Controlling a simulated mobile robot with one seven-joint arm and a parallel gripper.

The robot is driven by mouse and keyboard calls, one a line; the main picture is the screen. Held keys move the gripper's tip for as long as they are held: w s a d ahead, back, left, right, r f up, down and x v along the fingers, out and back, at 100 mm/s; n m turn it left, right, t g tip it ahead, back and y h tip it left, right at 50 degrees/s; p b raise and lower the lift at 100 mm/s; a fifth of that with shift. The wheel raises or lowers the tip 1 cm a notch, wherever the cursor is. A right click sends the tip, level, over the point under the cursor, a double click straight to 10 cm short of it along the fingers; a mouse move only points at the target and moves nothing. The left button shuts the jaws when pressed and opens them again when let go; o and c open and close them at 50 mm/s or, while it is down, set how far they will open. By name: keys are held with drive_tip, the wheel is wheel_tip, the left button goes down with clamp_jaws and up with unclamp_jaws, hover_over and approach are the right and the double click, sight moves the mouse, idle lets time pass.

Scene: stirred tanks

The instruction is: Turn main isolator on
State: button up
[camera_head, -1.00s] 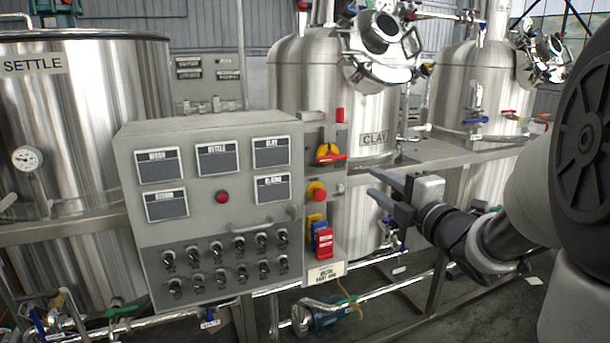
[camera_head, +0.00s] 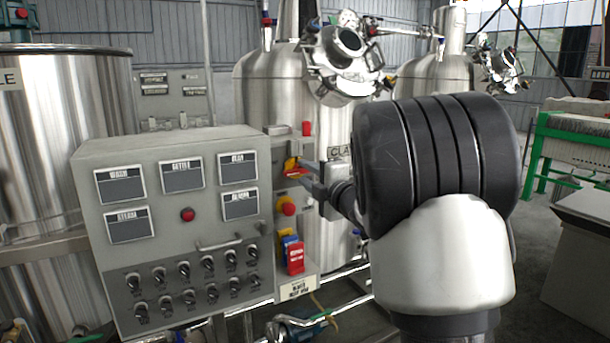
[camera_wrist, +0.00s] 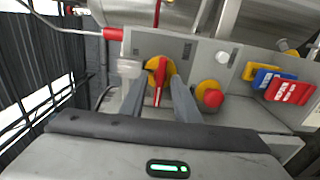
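The main isolator (camera_head: 292,165) is a rotary switch with a red handle on a yellow disc, on the side face of the grey control box. Its handle lies roughly horizontal in the head view. In the wrist view the isolator (camera_wrist: 160,76) shows between my fingertips, its red handle running lengthwise between them. My gripper (camera_head: 306,172) is open at the isolator, one finger on each side of the handle; it also fills the lower wrist view (camera_wrist: 158,88). A gap shows between handle and fingers. My wrist and forearm hide the area to the right.
A red emergency button (camera_head: 288,206) on yellow sits just below the isolator, close to one finger in the wrist view. Blue, yellow and red lockout tags (camera_head: 294,256) hang lower. The control box (camera_head: 180,240) stands left. A steel tank (camera_head: 270,95) stands behind.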

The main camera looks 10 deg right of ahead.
drive_tip(key=shift+w+a, duration=0.1)
drive_tip(key=shift+w, duration=0.25)
clamp_jaws()
drive_tip(key=shift+m, duration=0.3)
drive_tip(key=m+p, duration=0.1)
drive_tip(key=m, duration=0.5)
drive_tip(key=m+p, duration=0.2)
drive_tip(key=m, duration=0.3)
drive_tip(key=shift+r+m, duration=0.1)
drive_tip(key=shift+m, duration=0.2)
drive_tip(key=m+p, duration=0.2)
drive_tip(key=m, duration=0.3)
drive_tip(key=shift+m, duration=0.3)
